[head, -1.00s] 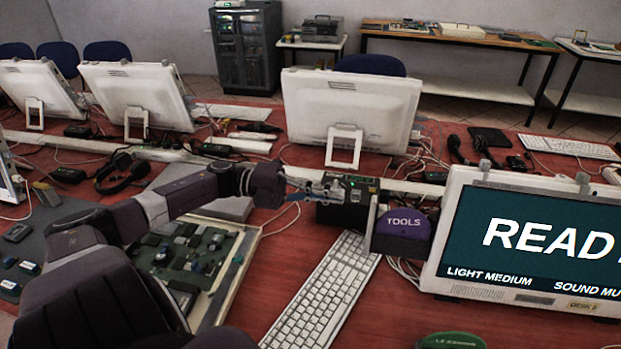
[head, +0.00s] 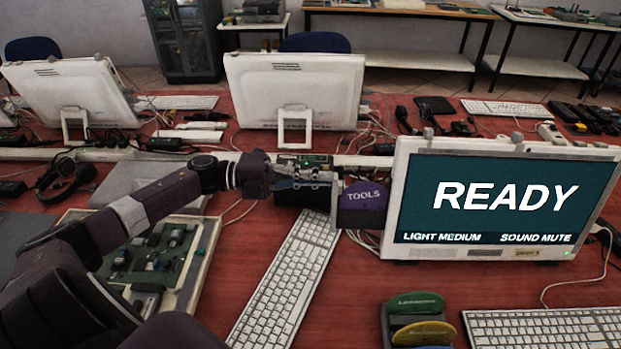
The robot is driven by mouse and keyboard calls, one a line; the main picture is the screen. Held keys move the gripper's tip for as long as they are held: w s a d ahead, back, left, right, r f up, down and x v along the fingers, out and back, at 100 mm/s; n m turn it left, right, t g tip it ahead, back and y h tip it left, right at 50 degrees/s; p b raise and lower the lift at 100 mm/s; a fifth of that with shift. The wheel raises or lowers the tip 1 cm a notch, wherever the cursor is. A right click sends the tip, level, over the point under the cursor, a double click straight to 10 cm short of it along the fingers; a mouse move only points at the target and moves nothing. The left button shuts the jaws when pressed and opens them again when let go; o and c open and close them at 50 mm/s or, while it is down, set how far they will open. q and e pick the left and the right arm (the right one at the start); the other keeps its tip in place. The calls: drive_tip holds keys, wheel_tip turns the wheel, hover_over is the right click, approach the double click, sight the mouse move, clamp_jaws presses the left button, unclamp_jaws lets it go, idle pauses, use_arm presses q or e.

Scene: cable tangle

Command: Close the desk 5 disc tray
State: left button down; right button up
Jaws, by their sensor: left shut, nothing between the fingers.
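The desk 5 computer is a small black box (head: 288,196) in the middle of the desk, left of the white monitor (head: 398,222) that reads READY. My left arm reaches in from the left. My left gripper (head: 318,179) is shut and empty, in front of the box's upper part and close to the purple TOOLS holder (head: 362,204). The gripper hides part of the box, and I cannot make out the disc tray or whether it is out. I cannot tell whether the fingers touch the box. My right gripper is not in view.
A white keyboard (head: 283,281) lies in front of the box. A tray of circuit boards (head: 200,262) sits left, under my arm. A stand with coloured discs (head: 419,322) and another keyboard (head: 545,328) are at the front right. Cables run behind the box.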

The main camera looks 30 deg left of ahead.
use_arm(q)
drive_tip(key=x, duration=1.1)
drive_tip(key=shift+d+r+b, duration=0.1)
drive_tip(key=shift+d+b, duration=0.15)
drive_tip(key=shift+b, duration=0.1)
